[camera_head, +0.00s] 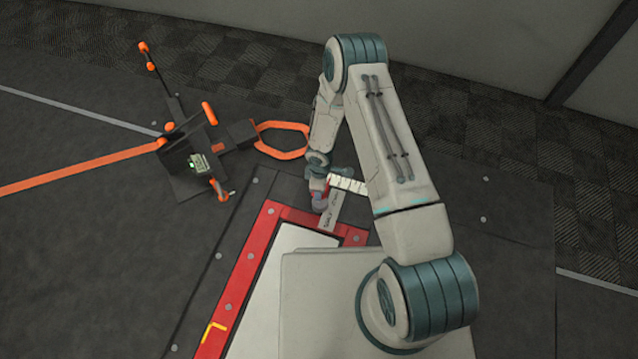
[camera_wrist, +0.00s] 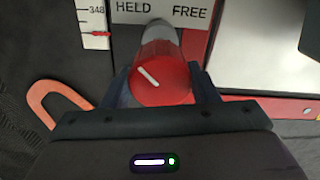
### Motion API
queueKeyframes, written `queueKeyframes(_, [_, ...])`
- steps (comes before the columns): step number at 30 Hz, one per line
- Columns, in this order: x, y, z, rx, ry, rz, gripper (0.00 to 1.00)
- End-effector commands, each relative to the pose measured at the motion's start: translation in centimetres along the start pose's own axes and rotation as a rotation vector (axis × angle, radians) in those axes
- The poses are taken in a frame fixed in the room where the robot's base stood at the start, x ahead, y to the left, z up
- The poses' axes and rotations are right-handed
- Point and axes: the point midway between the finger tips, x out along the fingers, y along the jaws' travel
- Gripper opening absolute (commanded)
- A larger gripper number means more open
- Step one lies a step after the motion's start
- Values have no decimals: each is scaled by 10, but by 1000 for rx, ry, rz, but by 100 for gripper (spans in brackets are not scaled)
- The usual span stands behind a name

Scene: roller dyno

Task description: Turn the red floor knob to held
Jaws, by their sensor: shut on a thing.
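The red knob (camera_wrist: 160,82) is between the two fingers of my gripper (camera_wrist: 160,90) in the wrist view, and the fingers are shut on its sides. A white line on its face slants from upper left to lower right, with its upper end towards the HELD side. The label plate (camera_wrist: 160,8) behind it reads HELD on the left and FREE on the right. In the head view, my gripper (camera_head: 320,196) is low at the label plate (camera_head: 332,213), and the knob is mostly hidden there.
A white scale (camera_head: 347,184) stands beside the plate; its red pointer (camera_wrist: 98,33) sits just below 348. A red frame (camera_head: 243,275) borders a pale panel. A black stand (camera_head: 190,165) with orange parts and an orange strap (camera_head: 80,173) is at left. An orange loop (camera_head: 283,140) lies near my arm.

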Motion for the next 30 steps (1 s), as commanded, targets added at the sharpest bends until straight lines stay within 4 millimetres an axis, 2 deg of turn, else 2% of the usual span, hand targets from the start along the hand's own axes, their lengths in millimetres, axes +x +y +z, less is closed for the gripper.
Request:
queueKeyframes(14, [0,3,4,-11,-6,3,31])
queueKeyframes(15, [0,3,4,-11,-6,3,65])
queueKeyframes(16, [0,2,3,-11,-6,3,73])
queueKeyframes(17, [0,2,3,-11,-5,3,76])
queueKeyframes(26, [-2,0,0,-14,-2,2,76])
queueKeyframes(30, [-19,1,0,-14,-2,2,76])
